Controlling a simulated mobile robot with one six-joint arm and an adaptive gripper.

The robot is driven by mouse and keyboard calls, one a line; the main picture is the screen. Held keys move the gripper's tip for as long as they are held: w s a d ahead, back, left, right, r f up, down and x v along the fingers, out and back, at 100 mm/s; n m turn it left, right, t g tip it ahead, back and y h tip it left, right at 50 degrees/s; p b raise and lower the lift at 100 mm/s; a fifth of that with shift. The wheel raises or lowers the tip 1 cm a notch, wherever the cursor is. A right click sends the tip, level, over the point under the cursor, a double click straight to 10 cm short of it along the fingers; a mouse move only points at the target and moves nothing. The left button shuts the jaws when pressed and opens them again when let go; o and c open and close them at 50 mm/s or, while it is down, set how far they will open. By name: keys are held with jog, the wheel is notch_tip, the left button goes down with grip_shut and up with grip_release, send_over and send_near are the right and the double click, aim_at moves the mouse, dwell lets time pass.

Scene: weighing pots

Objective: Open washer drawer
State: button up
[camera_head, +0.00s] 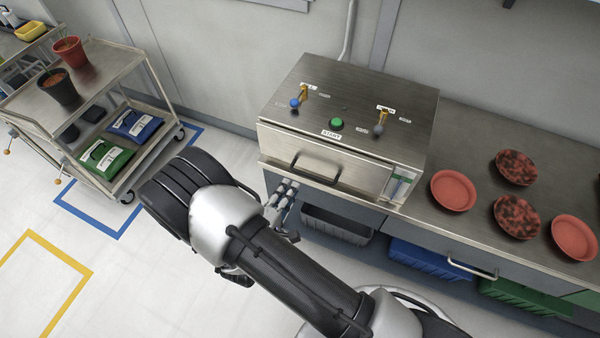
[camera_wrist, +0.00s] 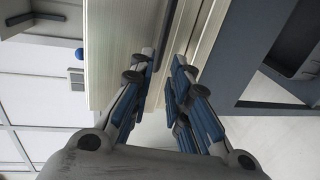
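The washer is a steel box (camera_head: 350,98) on the counter, with a blue knob, a green button and a small lever on top. Its front drawer (camera_head: 348,176) looks closed and has a dark bar handle (camera_head: 314,170). My gripper (camera_head: 285,190) is in front of the drawer's lower left part, just left of and below the handle, apart from it in the head view. In the wrist view my gripper (camera_wrist: 162,62) has its two fingers apart with a narrow gap and nothing seen between them. The pale washer front (camera_wrist: 112,55) is beside the left finger. I cannot make out the handle there.
Red dishes (camera_head: 453,190) and speckled ones (camera_head: 517,167) lie on the counter right of the washer. Below are a grey bin (camera_head: 337,225), a blue bin (camera_head: 430,262) and a green bin (camera_head: 525,297). A cart (camera_head: 100,75) with pots stands left. Floor between is clear.

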aim_at(300, 171)
jog(key=b+x, duration=0.1)
jog(key=x, duration=0.8)
jog(key=shift+b, duration=0.3)
jog(key=shift+c, duration=0.4)
grip_shut()
jog(key=shift+s, duration=0.1)
